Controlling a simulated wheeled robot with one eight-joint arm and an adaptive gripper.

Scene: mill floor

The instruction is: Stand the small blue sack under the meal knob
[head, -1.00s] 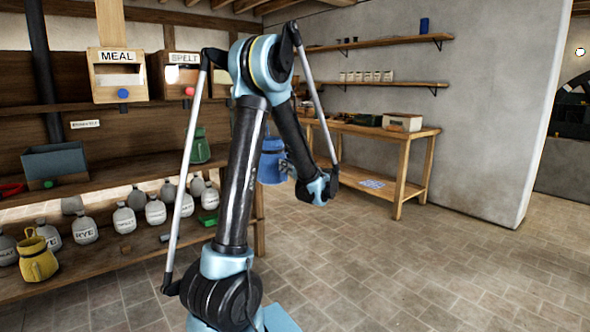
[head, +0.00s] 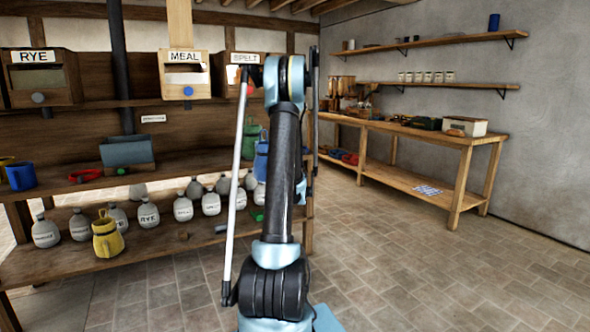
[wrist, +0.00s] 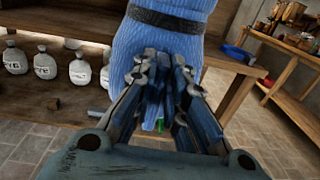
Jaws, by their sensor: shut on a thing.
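A blue ribbed sack with a dark band (wrist: 166,38) fills the top middle of the wrist view. My gripper (wrist: 165,75) is shut on it. In the head view the blue sack (head: 261,162) shows partly, left of my arm, which hides the rest of it and my gripper. The wooden MEAL box (head: 185,72) hangs on the back wall, with the blue meal knob (head: 188,91) at its lower front. The held sack is right of and lower than this knob in the picture.
The bench shelf under the boxes holds a grey bin (head: 127,152), a red item (head: 85,176) and another blue container (head: 20,177). A yellow sack (head: 107,237) and several white sacks stand on the lower shelf. A green sack (head: 250,140) is near the held one. The right floor is clear.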

